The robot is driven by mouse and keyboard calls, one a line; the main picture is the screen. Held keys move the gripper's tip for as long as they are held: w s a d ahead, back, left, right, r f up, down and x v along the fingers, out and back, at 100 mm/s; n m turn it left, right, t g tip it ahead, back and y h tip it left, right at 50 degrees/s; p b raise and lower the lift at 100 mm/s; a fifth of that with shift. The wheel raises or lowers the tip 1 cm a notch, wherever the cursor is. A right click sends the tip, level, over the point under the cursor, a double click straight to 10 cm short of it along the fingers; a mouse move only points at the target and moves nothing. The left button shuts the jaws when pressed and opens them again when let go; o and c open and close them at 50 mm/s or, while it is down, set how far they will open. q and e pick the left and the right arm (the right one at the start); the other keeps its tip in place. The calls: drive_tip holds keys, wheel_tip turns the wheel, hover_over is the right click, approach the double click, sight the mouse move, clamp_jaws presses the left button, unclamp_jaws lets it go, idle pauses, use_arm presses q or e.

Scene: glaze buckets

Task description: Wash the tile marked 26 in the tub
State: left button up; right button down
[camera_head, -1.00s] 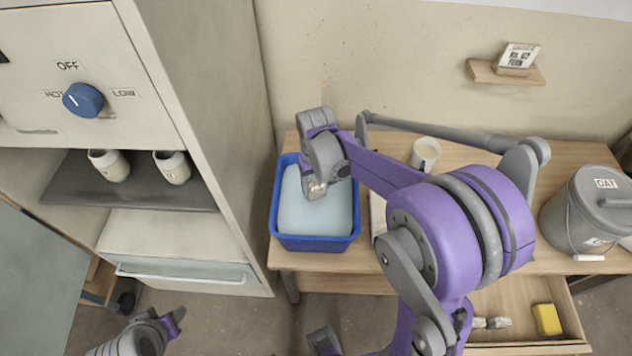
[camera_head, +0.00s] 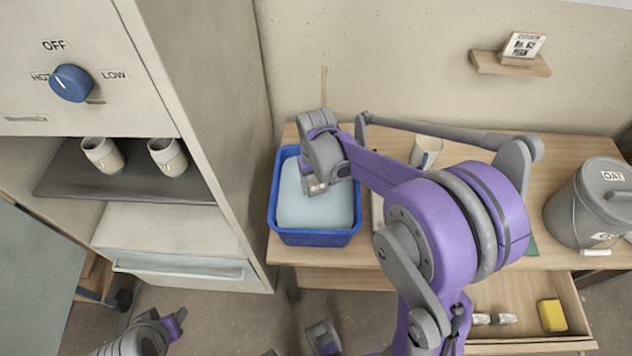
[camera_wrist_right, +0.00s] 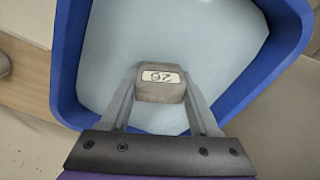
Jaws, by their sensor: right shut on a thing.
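A blue tub (camera_head: 311,238) filled with pale blue water stands on the left end of the wooden table. It also shows around the gripper in the right wrist view (camera_wrist_right: 70,60). My right gripper (camera_head: 316,188) points down over the water inside the tub. In the right wrist view my right gripper (camera_wrist_right: 162,90) is shut on the tile marked 26 (camera_wrist_right: 160,92), a small grey-brown piece with a white label. I cannot tell whether the tile touches the water. My left gripper (camera_head: 178,318) is at the lower left, away from the table; its jaws are too small to judge.
A grey lidded bucket marked OAT (camera_head: 590,205) stands at the table's right end. A cream cup (camera_head: 427,150) stands behind my right arm. An open drawer holds a yellow sponge (camera_head: 551,316). Two cups (camera_head: 102,154) sit on the cabinet shelf at left, below a blue knob (camera_head: 71,83).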

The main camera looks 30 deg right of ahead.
sight(312, 193)
drive_tip(key=shift+f+b, duration=1.4)
drive_tip(key=shift+f, duration=0.65)
drive_tip(key=shift+a, duration=0.15)
drive_tip(key=shift+a, duration=0.45)
drive_tip(key=shift+d, duration=1.25)
